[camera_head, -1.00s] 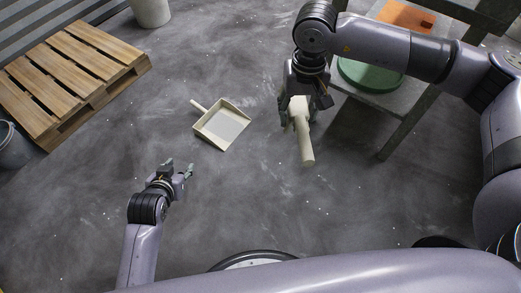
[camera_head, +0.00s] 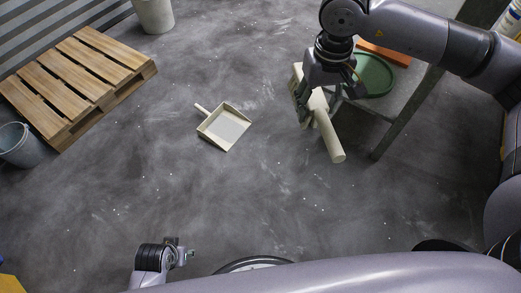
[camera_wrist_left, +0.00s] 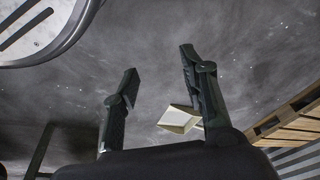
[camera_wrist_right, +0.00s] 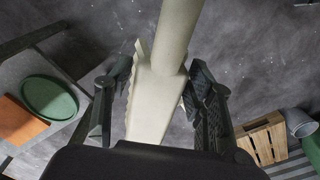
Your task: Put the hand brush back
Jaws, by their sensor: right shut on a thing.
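The hand brush (camera_head: 328,131) is cream-coloured, with a round handle pointing down and to the right in the head view. My right gripper (camera_head: 322,88) is shut on it and holds it near the grey bench. In the right wrist view the brush (camera_wrist_right: 158,85) lies between both fingers of the right gripper (camera_wrist_right: 160,100), its handle pointing away from the wrist. A cream dustpan (camera_head: 224,128) lies on the floor; it also shows in the left wrist view (camera_wrist_left: 180,118). My left gripper (camera_wrist_left: 160,90) is open and empty, low at the bottom of the head view.
The grey bench (camera_head: 408,108) at the right bears a green round tray (camera_head: 374,76) and an orange piece (camera_head: 386,53). A wooden pallet (camera_head: 75,82) and grey pail (camera_head: 18,146) stand at the left, a pale bucket (camera_head: 153,14) at the back.

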